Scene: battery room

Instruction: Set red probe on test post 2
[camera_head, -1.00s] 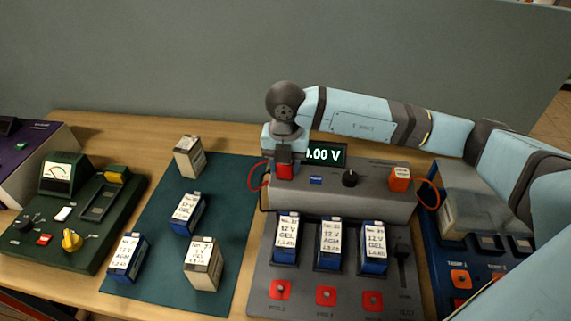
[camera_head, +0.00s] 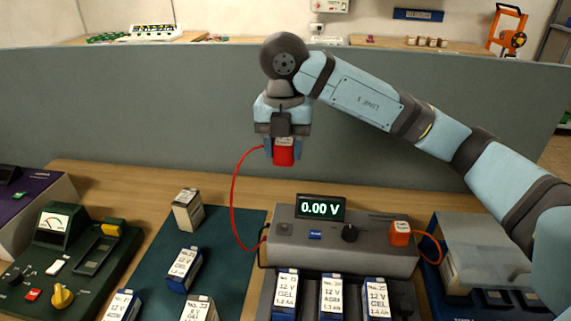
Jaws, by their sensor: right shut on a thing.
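My right gripper (camera_head: 283,155) is shut on the red probe (camera_head: 284,152) and holds it in the air above the grey tester (camera_head: 340,243). A red cable runs from the probe down to the tester's left side. The tester's display (camera_head: 320,207) reads 0.00 V. An orange probe (camera_head: 400,233) sits at the right end of the tester's top. Several batteries stand in a row in front of the tester, with a middle one (camera_head: 332,294) among them. The test posts in front of them are below the picture's edge. My left gripper does not show.
A dark green mat (camera_head: 225,228) with several loose batteries lies left of the tester. A green analog meter (camera_head: 75,250) is farther left. A grey-lidded blue unit (camera_head: 480,245) stands at right. A grey partition (camera_head: 150,110) rises behind the table.

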